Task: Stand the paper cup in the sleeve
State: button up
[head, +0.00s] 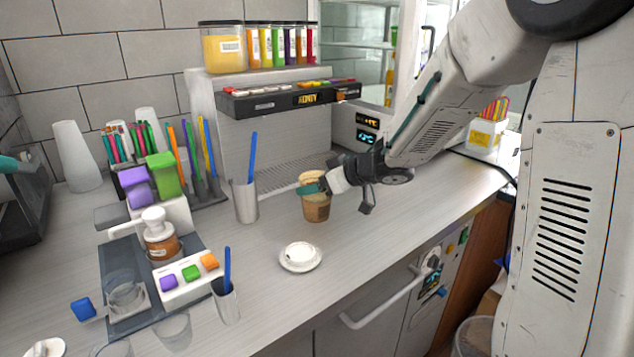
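The pale tan paper cup (312,177) stands roughly upright at the middle of the counter. A darker brown sleeve (317,209) with a small label surrounds its lower part. The cup's upper part stands out above the sleeve; how deep it sits inside is hidden. My gripper (313,188) reaches in from the right, level with the cup just above the sleeve. A teal fingertip crosses the near side of the cup. The far finger is hidden, so I cannot tell whether the fingers grip the cup.
A white lid on a saucer (300,257) lies in front. A metal holder with a blue straw (246,200) stands to the left. Counter is clear right of the saucer.

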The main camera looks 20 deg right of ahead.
jog(key=shift+o, duration=1.4)
jog(key=s+d+r+m+t+h, duration=0.4)
jog(key=s+d+r+h, duration=0.35)
jog(key=d+r, duration=0.45)
jog(key=s+d+m+g+h, duration=0.2)
jog(key=s+m+g+h, duration=0.15)
jog(key=s, duration=0.35)
jog(key=s+a+f+g+y, duration=0.1)
jog(key=s+a+f+g, duration=0.1)
jog(key=s, duration=0.6)
jog(key=s+a+f+g+y, duration=0.1)
jog(key=s+a+f+g, duration=0.1)
jog(key=s+a, duration=0.3)
jog(key=s+a+f+g+y, duration=0.1)
jog(key=s+a+f+g, duration=0.2)
jog(key=s, duration=0.7)
jog(key=shift+s+a+g, duration=0.4)
jog(key=shift+g, duration=0.45)
